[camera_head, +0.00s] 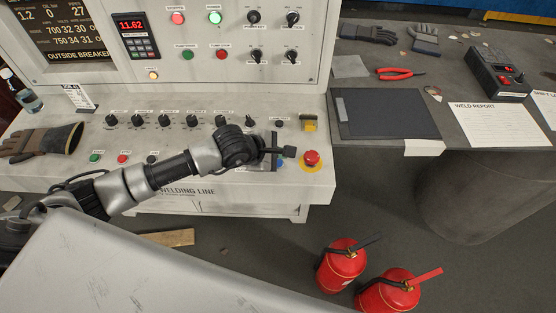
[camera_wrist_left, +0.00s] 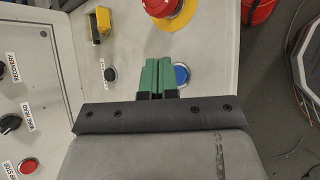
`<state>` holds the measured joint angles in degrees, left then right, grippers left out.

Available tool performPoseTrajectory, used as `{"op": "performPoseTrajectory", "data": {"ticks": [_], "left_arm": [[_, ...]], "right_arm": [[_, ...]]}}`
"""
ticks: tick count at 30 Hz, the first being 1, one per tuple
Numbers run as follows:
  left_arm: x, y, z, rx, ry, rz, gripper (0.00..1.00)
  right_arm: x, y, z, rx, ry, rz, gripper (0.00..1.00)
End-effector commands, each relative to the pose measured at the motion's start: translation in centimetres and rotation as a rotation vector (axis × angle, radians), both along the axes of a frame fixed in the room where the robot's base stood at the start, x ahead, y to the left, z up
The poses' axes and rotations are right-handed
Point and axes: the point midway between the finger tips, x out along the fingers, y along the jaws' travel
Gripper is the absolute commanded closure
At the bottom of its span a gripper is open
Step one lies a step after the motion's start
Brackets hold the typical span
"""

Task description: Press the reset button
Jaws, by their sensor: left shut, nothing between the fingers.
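A blue push button (camera_wrist_left: 182,75) sits on the light console panel. In the head view only part of the blue button (camera_head: 280,163) shows behind my gripper, and I cannot read a label for it. My left gripper (camera_head: 287,152) is over the console's right end. In the left wrist view its green fingertips (camera_wrist_left: 158,62) are closed together with nothing between them. They appear just left of the blue button and partly cover its left edge. I cannot tell the gap between the fingertips and the panel. My right gripper is not in view.
A red emergency-stop knob (camera_head: 311,158) on a yellow ring stands close right of my gripper. A black button (camera_wrist_left: 110,74) and a yellow switch (camera_head: 309,124) are nearby. Black knobs (camera_head: 192,121) line the console. Two red extinguishers (camera_head: 343,266) stand on the floor.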

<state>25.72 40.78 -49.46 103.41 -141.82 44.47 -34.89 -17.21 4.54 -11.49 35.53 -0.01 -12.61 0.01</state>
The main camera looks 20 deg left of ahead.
Motion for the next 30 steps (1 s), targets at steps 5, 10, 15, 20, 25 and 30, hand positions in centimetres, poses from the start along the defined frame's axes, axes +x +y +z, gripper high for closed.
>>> {"op": "performPoseTrajectory", "data": {"ticks": [5,10,15,20,25,30], "left_arm": [[0.0,0.0,0.0,0.0,0.0,0.0,1.0],[0.0,0.0,0.0,0.0,0.0,0.0,1.0],[0.0,0.0,0.0,0.0,0.0,0.0,1.0],[0.0,0.0,0.0,0.0,0.0,0.0,1.0],[0.0,0.0,-0.4,0.0,0.0,0.0,1.0],[0.0,0.0,-0.9,-0.001,0.0,-0.001,1.0]], "right_arm": [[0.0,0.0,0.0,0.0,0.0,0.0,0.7],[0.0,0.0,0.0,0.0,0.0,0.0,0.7],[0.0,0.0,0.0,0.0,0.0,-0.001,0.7],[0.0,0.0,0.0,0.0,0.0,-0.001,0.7],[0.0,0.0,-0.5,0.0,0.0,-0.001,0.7],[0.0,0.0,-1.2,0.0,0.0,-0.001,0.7]]}}
